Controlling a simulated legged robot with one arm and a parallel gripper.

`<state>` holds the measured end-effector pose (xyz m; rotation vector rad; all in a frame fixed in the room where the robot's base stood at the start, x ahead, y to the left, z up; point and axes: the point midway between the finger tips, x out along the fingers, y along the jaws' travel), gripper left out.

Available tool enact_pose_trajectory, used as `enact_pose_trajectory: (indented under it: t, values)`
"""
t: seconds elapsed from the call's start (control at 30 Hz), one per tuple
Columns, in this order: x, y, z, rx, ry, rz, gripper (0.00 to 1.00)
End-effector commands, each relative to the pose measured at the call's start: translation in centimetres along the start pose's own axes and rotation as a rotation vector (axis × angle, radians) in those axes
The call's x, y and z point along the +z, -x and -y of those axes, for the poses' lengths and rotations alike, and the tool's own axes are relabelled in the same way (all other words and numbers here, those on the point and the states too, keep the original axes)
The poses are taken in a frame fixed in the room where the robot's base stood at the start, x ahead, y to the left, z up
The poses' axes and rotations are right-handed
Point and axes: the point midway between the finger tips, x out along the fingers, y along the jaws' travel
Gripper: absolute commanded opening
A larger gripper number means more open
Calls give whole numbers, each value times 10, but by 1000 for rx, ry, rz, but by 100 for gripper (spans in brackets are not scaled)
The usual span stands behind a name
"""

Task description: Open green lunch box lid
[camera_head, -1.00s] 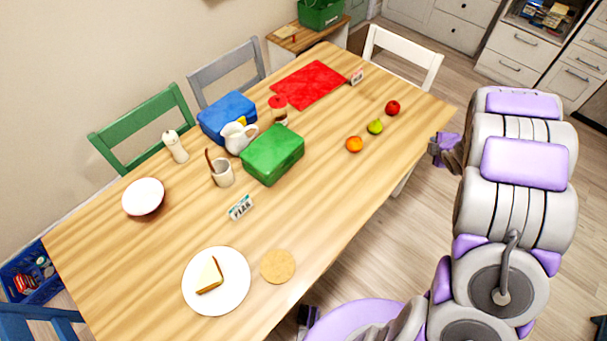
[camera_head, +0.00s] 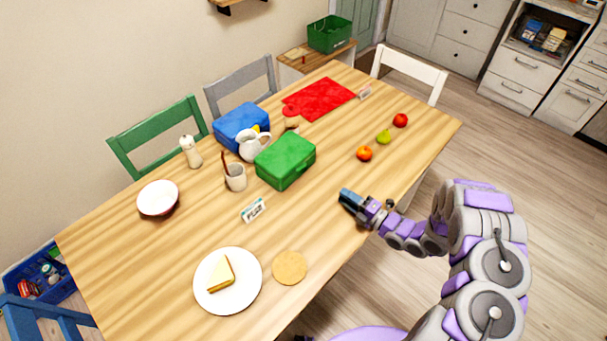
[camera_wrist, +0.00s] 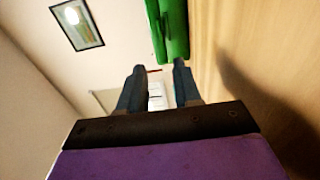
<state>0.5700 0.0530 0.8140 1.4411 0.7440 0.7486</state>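The green lunch box (camera_head: 286,164) stands shut in the middle of the table. It also shows at the top of the wrist view (camera_wrist: 176,32), where its side carries a handle or latch. My gripper (camera_head: 346,198) is over the table's near edge, to the lower right of the lunch box and apart from it. In the wrist view the two dark fingers of my gripper (camera_wrist: 160,78) are spread with a gap between them and nothing held. The lunch box lies just beyond the fingertips in that view.
A white jug (camera_head: 254,145) and a blue lunch box (camera_head: 241,127) stand behind the green one. A cup (camera_head: 236,178) and a small sign (camera_head: 253,210) are to its left. An orange (camera_head: 365,153), a pear (camera_head: 384,136) and an apple (camera_head: 400,120) lie to the right. Bare table lies between gripper and box.

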Motion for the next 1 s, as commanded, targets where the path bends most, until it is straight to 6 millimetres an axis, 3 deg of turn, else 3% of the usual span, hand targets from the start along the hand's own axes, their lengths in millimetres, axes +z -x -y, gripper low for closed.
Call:
enact_pose_trajectory:
  t: [0.17, 0.8, 1.0]
  values:
    - [-1, -20, 0, -1, 0, -4, 33]
    - [0, -131, 1, -2, 3, -3, 33]
    - [0, -158, 1, -2, 0, -1, 33]
